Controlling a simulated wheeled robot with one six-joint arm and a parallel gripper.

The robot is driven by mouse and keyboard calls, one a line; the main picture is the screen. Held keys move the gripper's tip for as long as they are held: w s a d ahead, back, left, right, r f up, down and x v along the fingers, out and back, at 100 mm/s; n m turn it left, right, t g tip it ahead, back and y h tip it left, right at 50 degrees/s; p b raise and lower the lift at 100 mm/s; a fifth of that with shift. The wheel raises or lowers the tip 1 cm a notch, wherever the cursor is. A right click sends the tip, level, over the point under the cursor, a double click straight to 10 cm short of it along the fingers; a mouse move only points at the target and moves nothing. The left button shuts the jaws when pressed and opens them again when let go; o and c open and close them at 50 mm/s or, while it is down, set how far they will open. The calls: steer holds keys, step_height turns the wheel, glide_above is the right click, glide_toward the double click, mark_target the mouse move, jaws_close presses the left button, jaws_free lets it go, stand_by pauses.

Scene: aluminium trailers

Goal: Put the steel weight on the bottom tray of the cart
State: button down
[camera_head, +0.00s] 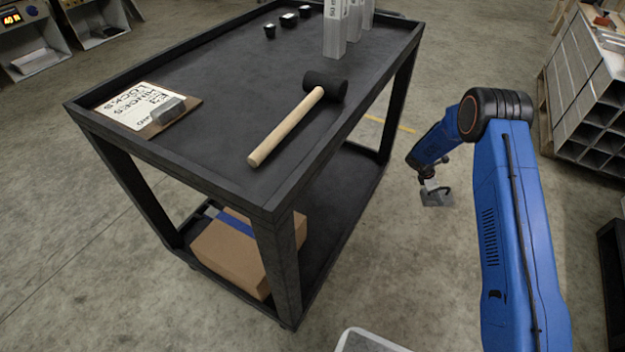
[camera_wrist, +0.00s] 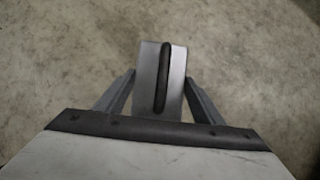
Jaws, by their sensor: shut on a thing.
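The steel weight (camera_head: 437,198) is a grey metal block that hangs in my gripper (camera_head: 434,187), to the right of the cart and over the floor. In the wrist view the weight (camera_wrist: 174,84) has a dark handle bar along its top, and the fingers of my gripper (camera_wrist: 160,100) are on either side of it. The black cart (camera_head: 250,196) stands left of my arm. Its bottom tray (camera_head: 335,215) shows between the legs, with a cardboard box (camera_head: 235,252) at its near left end. The right part of the bottom tray looks bare.
On the cart's top are a mallet (camera_head: 300,115), a clipboard (camera_head: 147,107), several small black pieces (camera_head: 289,20) and upright metal profiles (camera_head: 338,30). A cart leg (camera_head: 277,262) stands at the near corner. A rack (camera_head: 588,90) stands at right. Floor between cart and gripper is clear.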

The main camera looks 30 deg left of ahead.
steer(key=a+r+n+t+y, duration=0.2)
steer(key=a+r+n+y, duration=0.15)
steer(key=a+n, duration=0.65)
steer(key=a+r+n+t+y, duration=0.25)
steer(key=a+n+y, duration=0.2)
steer(key=a, duration=1.05)
steer(key=s+a+r+n+g+y, duration=0.3)
steer(key=s+a+n, duration=0.4)
steer(key=a, duration=0.4)
steer(key=s+a+r+n+g+y, duration=0.15)
steer(key=s+a+n+g, duration=0.25)
steer(key=s+a+n, duration=0.55)
steer(key=shift+m, duration=0.4)
steer(key=shift+f, duration=4.4)
steer(key=shift+f, duration=0.1)
steer(key=shift+c, duration=2.4)
jaws_free()
steer(key=shift+s+f, duration=0.1)
